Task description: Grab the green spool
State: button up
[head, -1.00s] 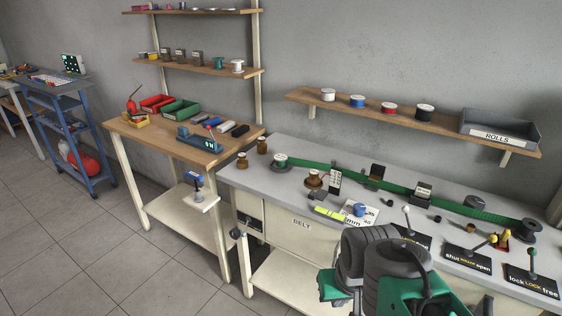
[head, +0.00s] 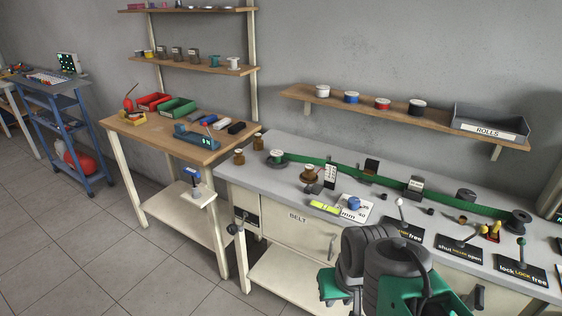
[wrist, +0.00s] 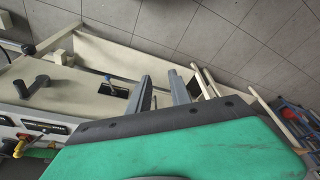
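A small green spool (head: 214,61) stands upright on the lower wall shelf at the upper left, beside a white spool. In the head view my dark and green arm covers the lower right part of the bench.
A wooden table (head: 150,128) with red and green bins stands below the shelf (head: 190,66). The grey bench (head: 250,174) holds the belt, levers and labelled plates. A right wall shelf (head: 335,99) holds several rolls. The floor (head: 70,230) at lower left is clear.

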aim_at(276, 153)
jog(key=k, duration=1.15)
jog(key=z, duration=0.15)
jog(key=i, duration=1.95)
jog(key=u, duration=1.55)
jog(key=i, duration=0.65)
jog(key=u, duration=0.75)
